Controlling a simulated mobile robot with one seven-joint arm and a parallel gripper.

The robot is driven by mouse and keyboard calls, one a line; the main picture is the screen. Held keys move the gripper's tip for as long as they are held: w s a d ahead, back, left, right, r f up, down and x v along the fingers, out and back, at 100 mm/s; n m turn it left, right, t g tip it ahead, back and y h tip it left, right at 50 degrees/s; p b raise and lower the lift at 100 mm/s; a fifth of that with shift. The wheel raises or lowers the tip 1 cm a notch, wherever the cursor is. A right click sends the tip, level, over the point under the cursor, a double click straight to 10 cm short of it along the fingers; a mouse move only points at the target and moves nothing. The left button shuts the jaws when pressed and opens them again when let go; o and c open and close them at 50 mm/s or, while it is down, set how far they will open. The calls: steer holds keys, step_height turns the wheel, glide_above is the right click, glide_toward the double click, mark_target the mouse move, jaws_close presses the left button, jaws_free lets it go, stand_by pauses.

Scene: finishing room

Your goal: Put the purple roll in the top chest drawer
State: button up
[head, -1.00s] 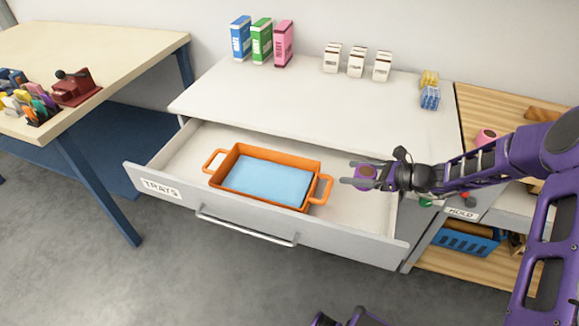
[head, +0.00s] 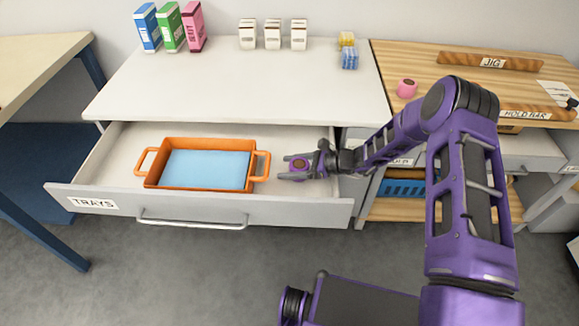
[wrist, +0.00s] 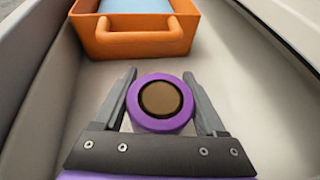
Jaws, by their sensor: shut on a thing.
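The purple roll (head: 299,164) is between the fingers of my gripper (head: 294,168), which is shut on it. In the wrist view the roll (wrist: 160,103) shows its round brown core facing the camera, with a gripper finger on each side. The top chest drawer (head: 300,210), labelled TRAYS, is pulled open. My gripper and the roll are over the right part of the drawer, right of the orange tray. I cannot tell whether the roll touches the drawer floor.
An orange tray (head: 200,189) with a blue lining sits in the drawer; its handle (wrist: 138,47) is just ahead of the roll. The chest top (head: 235,90) holds boxes at the back. A pink roll (head: 407,88) stands on the wooden bench (head: 440,65). Bare drawer floor shows beside the tray.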

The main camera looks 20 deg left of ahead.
steer(key=shift+f+b, duration=0.55)
steer(key=shift+f, duration=0.1)
steer(key=o, duration=1.4)
steer(key=shift+r+p, duration=0.55)
steer(key=shift+r, duration=0.1)
steer(key=v, duration=1.2)
steer(key=shift+w+p, duration=0.1)
steer(key=shift+p, duration=0.25)
